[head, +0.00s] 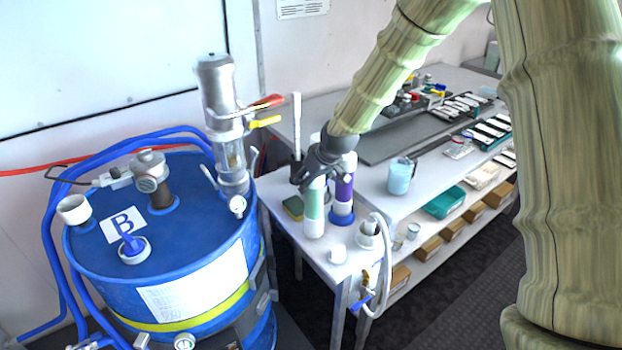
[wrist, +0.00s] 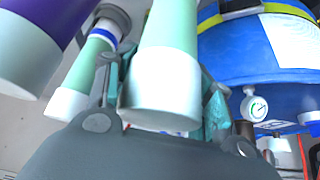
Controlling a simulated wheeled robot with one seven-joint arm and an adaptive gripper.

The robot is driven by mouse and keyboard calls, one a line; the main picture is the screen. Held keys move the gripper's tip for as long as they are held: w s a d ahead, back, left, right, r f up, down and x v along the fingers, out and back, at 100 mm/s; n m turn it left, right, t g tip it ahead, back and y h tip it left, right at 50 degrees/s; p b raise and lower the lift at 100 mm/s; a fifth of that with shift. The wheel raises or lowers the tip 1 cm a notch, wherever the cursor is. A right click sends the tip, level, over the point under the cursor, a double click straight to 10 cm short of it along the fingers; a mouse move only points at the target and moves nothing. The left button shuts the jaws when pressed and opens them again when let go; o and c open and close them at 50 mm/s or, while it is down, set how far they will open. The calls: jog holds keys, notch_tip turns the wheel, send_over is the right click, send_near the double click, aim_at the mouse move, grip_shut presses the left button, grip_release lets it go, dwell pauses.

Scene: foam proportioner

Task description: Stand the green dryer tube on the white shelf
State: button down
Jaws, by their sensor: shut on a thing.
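My gripper (head: 318,172) is shut on a green tube with white ends (head: 314,205), near its top. The tube is upright over the white shelf (head: 292,232) beside the blue drum; I cannot tell whether its bottom end touches the surface. In the wrist view the held tube (wrist: 168,50) shows large between the fingers, one finger partly hidden by it. A purple tube with white ends (head: 344,185) stands close to its right in a blue ring, and it also shows in the wrist view (wrist: 30,40). Another green tube (wrist: 88,62) shows behind in the wrist view.
The blue drum (head: 190,255) with hoses and a metal pump (head: 222,120) stands to the left. A white bench with a blue jug (head: 400,176) lies right.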

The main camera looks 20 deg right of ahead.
jog(key=shift+f, duration=0.35)
jog(key=c, duration=0.6)
grip_release()
jog(key=shift+f, duration=0.15)
jog(key=shift+b+v, duration=1.4)
jog(key=shift+v, duration=4.75)
